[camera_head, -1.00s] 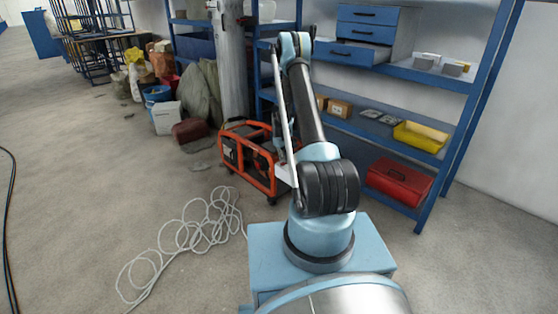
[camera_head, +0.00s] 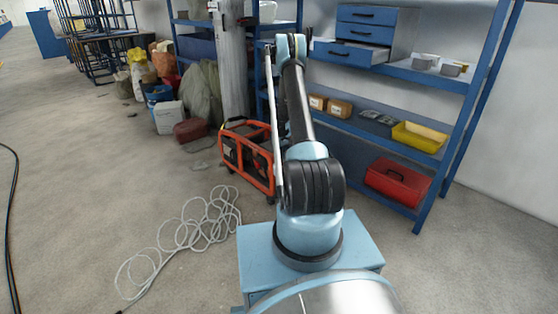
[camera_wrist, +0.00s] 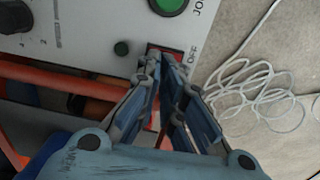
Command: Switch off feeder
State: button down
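A grey control panel (camera_wrist: 105,40) fills the upper left of the wrist view. It carries a green round button (camera_wrist: 167,4), a black knob (camera_wrist: 15,16) and a red switch (camera_wrist: 158,50) beside the label "OFF". My gripper (camera_wrist: 165,66) is in front of the switch, and its fingers converge to a narrow tip and look shut with nothing held. The fingers partly cover the switch. I cannot tell whether they touch it or which way it is set. In the head view my gripper is hidden behind my arm, near the orange-framed machine (camera_head: 231,150).
A loose white cable (camera_head: 190,235) lies coiled on the floor left of my base. A blue shelf (camera_head: 440,170) with a red case (camera_head: 397,182) and a yellow bin (camera_head: 418,136) stands on the right. A grey column (camera_head: 232,60) rises behind the machine. Open floor lies left.

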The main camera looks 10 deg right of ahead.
jog(key=shift+s+a+f, duration=0.1)
jog(key=shift+s+a, duration=0.2)
jog(key=shift+a, duration=0.1)
jog(key=shift+w+r, duration=0.1)
jog(key=shift+r, duration=0.3)
notch_tip(320, 180, up, 13)
jog(key=w+d, duration=0.1)
jog(key=shift+d+r, duration=0.15)
jog(key=shift+d, duration=0.25)
jog(key=shift+a, duration=0.1)
